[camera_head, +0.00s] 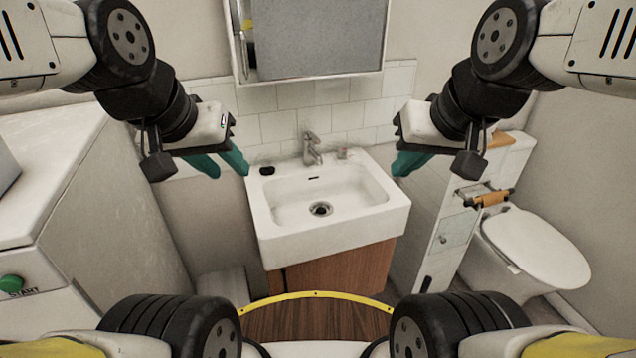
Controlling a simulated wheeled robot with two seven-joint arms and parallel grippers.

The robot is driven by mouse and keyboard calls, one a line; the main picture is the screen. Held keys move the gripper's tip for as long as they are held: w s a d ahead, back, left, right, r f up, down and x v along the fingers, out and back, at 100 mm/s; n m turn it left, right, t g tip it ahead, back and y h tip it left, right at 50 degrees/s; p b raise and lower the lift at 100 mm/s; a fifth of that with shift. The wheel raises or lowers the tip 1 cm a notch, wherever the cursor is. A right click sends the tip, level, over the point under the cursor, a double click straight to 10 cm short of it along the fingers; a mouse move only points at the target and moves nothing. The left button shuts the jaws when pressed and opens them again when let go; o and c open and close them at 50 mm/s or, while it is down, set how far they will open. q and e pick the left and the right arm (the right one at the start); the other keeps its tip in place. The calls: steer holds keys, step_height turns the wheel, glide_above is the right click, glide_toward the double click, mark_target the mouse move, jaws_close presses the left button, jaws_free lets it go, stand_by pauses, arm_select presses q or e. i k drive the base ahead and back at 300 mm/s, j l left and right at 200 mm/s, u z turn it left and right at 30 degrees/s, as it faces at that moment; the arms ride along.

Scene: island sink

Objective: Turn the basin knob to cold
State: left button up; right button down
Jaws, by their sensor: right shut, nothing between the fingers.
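The white basin (330,215) stands against the tiled wall in the middle of the head view. Its grey metal tap (312,155) rises at the back rim, with a small lever knob (310,137) on top. The knob's exact turn is too small to tell. My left gripper (231,174) hangs to the left of the basin's back corner, its teal fingers apart and empty. My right gripper (398,173) is to the right of the basin, its teal fingers together with nothing held. Both grippers are apart from the tap.
A small dark object (267,170) lies on the basin's back left rim. A mirror cabinet (310,40) hangs above. A white machine (60,190) stands at left. A toilet (535,248) and a low partition (450,225) with a paper holder are at right. Space above the basin is clear.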

mark_target(342, 154)
steer(key=i+l, duration=0.15)
steer(key=l, duration=0.25)
steer(key=i+l+u, duration=0.1)
steer(key=l, duration=0.35)
steer(key=i+l, duration=0.15)
steer(key=l, duration=0.25)
steer(key=i+l+u, duration=0.1)
steer(key=l, duration=0.35)
steer(key=i, duration=0.05)
